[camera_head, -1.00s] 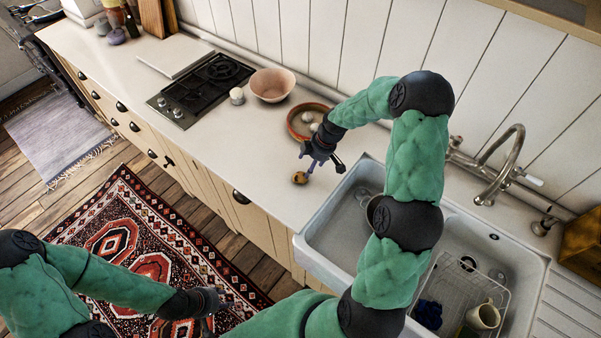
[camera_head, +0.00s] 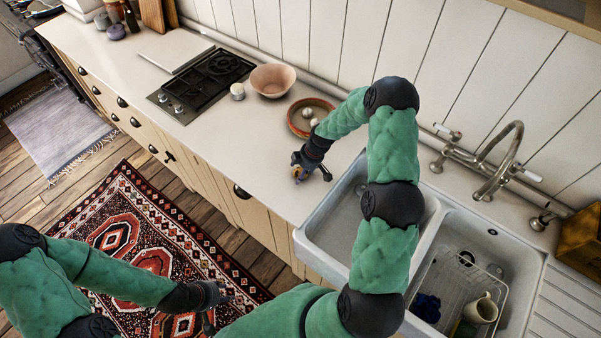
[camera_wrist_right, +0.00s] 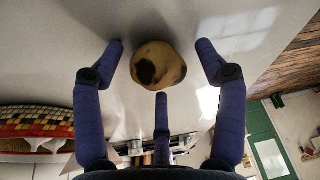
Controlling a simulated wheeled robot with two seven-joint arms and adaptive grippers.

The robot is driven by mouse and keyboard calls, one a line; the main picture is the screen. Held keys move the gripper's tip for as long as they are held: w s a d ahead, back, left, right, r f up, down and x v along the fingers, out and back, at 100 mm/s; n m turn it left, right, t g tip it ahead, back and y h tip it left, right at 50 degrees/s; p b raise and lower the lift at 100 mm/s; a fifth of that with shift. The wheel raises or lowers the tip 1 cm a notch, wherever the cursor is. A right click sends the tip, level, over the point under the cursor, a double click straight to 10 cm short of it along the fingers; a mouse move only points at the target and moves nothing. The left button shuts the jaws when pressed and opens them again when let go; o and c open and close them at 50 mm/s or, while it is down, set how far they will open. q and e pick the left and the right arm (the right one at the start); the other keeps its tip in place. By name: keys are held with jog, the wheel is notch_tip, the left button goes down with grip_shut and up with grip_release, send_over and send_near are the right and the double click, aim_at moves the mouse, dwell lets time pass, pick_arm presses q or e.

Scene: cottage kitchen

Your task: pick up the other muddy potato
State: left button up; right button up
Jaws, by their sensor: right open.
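A muddy potato, yellowish with a dark brown patch, lies on the white counter (camera_head: 262,160). In the right wrist view the potato (camera_wrist_right: 172,62) sits between the spread fingers of my right gripper (camera_wrist_right: 160,68), with no clear finger contact. In the head view my right gripper (camera_head: 304,174) is down over the potato (camera_head: 298,173) near the counter's front edge and hides most of it. My left gripper (camera_head: 212,303) is low at the front, over the rug and far from the potato; its jaws are unclear.
A reddish-brown round dish (camera_head: 292,124) with pale round items stands behind my right gripper. The double sink (camera_head: 335,222) lies to the right, with a rack and mug (camera_head: 482,310).

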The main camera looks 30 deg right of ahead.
jog(key=c, duration=1.2)
jog(key=shift+o, duration=0.2)
jog(key=shift+r, duration=0.15)
